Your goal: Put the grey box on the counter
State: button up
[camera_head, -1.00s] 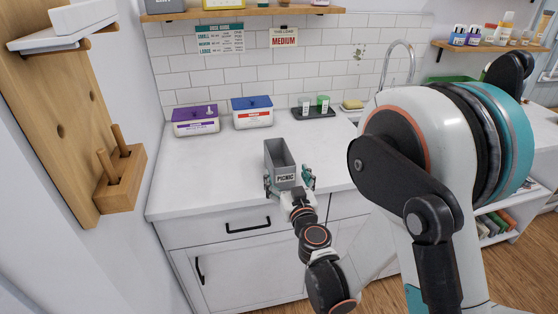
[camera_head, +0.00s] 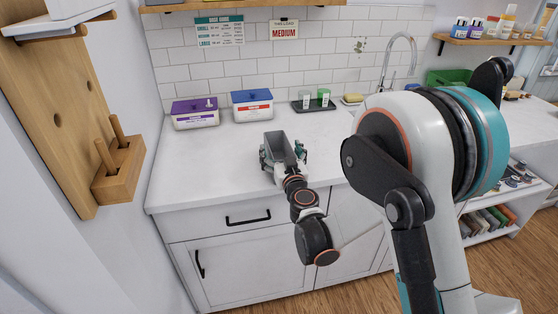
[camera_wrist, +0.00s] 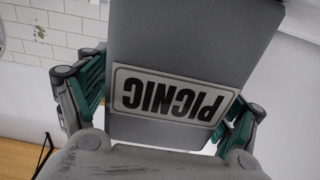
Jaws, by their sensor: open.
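A purple-lidded tub (camera_head: 195,113) and a blue-lidded tub (camera_head: 252,106) stand at the back. A dark tray (camera_head: 314,105) with small containers is behind and right of the box. The counter to the left is clear. A wooden peg rack (camera_head: 120,170) is on the left wall.

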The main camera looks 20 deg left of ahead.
jog(key=shift+c, duration=0.3)
jog(key=c, duration=1.2)
jog(key=shift+r, duration=0.1)
notch_tip(320, 180, up, 20)
jog(key=p, duration=0.6)
jog(key=shift+c, duration=0.2)
jog(key=d+f+m+t+h, duration=0.1)
jog(key=d+f+m+h, duration=0.1)
jog(key=d, duration=1.2)
jog(key=w+d+f+m+t+h, duration=0.1)
jog(key=d+f+m+h, duration=0.1)
jog(key=d, duration=1.3)
jog(key=d+f+m+h, duration=0.2)
jog(key=d+h, duration=0.3)
jog(key=d, duration=1)
jog(key=shift+w+f+t+h, duration=0.3)
jog(key=shift+w+f+t, duration=0.1)
jog(key=shift+f, duration=0.25)
